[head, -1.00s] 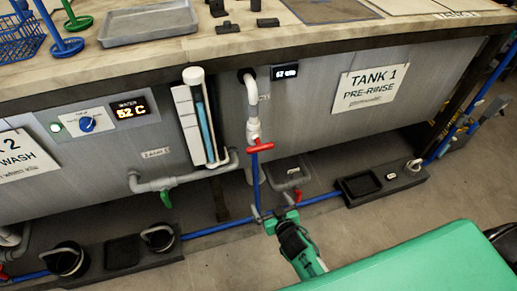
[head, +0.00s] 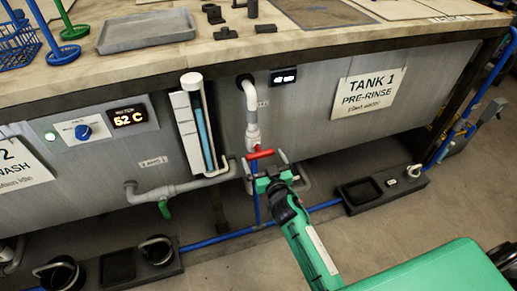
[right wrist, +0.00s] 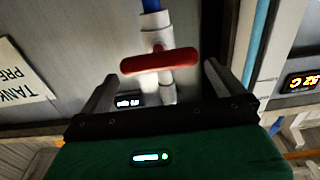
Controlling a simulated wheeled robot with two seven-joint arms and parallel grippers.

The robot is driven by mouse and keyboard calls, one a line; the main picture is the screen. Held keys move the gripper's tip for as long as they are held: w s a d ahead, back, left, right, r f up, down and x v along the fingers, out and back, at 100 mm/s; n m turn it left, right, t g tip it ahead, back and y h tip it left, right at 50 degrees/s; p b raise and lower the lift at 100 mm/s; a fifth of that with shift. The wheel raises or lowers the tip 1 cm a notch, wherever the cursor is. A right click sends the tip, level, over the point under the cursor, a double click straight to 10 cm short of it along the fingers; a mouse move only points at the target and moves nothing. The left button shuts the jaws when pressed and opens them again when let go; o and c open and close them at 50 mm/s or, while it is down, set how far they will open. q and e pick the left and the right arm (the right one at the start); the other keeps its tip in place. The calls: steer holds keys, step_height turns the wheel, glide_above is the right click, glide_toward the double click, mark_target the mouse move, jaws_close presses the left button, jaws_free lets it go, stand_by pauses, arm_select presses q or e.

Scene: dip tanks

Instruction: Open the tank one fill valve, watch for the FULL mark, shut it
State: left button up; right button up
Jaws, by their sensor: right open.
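The red fill valve handle (head: 260,154) sits on the pipe below a white elbow (head: 251,100), left of the TANK 1 sign (head: 368,90). The handle lies crosswise to the pipe. My right gripper (head: 265,164) is open just below the handle. In the right wrist view the red handle (right wrist: 160,62) lies ahead, between the spread fingers (right wrist: 160,75), apparently not gripped. A sight tube (head: 204,128) with a blue column stands left of the valve. A FULL mark is too small to read. My left gripper is out of view.
A small display (head: 283,76) beside the elbow is unreadable. A grey pipe with a green handle (head: 165,208) runs below the sight tube. A blue pipe (head: 225,238) runs along the floor between dark blocks.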

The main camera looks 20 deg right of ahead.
mark_target(261, 155)
steer(key=shift+w+a, duration=0.1)
steer(key=shift+w, duration=2.55)
steer(key=c, duration=0.7)
